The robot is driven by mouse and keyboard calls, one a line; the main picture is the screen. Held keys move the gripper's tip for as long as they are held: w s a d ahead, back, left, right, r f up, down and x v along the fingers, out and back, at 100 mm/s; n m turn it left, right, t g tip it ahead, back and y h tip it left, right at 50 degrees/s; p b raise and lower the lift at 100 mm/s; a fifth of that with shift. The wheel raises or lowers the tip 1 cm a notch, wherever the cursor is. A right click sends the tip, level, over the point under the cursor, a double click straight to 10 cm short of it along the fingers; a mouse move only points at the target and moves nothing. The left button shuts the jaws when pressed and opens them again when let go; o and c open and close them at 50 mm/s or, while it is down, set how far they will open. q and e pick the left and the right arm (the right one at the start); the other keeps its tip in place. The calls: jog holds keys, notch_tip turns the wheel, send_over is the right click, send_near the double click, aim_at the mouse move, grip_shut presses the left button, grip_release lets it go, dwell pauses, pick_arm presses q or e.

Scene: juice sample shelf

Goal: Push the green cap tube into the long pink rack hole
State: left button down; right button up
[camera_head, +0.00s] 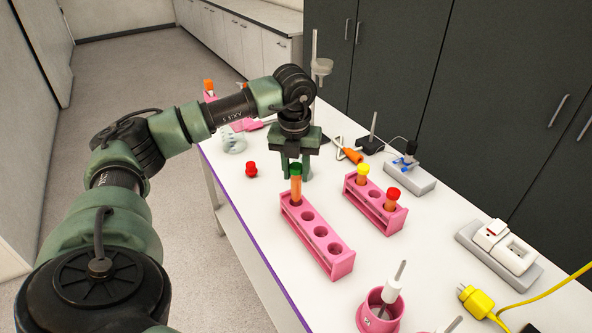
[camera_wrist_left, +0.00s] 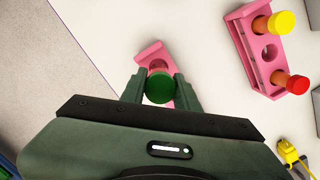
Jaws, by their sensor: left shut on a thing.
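The green cap tube (camera_head: 296,188), with orange contents, stands roughly upright at the far end hole of the long pink rack (camera_head: 341,266). Its lower end meets the rack top there; how deep it sits is hard to tell. My left gripper (camera_head: 296,170) points down from above and is shut on the tube near its cap. In the left wrist view the green cap (camera_wrist_left: 160,88) lies between the fingers (camera_wrist_left: 160,76), with the rack (camera_wrist_left: 150,50) beyond. The rack's other holes look empty. My right gripper is not in view.
A shorter pink rack (camera_head: 371,213) to the right holds a yellow-capped tube (camera_head: 363,174) and a red-capped tube (camera_head: 392,198). A loose red cap (camera_head: 251,169) lies left. A pink cup (camera_head: 370,313) stands in front. A power strip (camera_head: 498,250) and yellow plug (camera_head: 477,301) are right.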

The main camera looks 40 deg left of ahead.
aim_at(296, 189)
pick_arm(q)
jog(key=shift+f+b, duration=0.55)
jog(key=shift+f, duration=0.25)
jog(key=shift+f+b, duration=0.55)
jog(key=shift+f, duration=0.2)
jog(key=shift+f, duration=0.15)
dwell(0.3)
jog(key=shift+f+b, duration=1.1)
jog(key=shift+f, duration=0.25)
jog(key=c, duration=1)
grip_release()
jog(key=shift+o, duration=0.2)
jog(key=shift+r, duration=0.1)
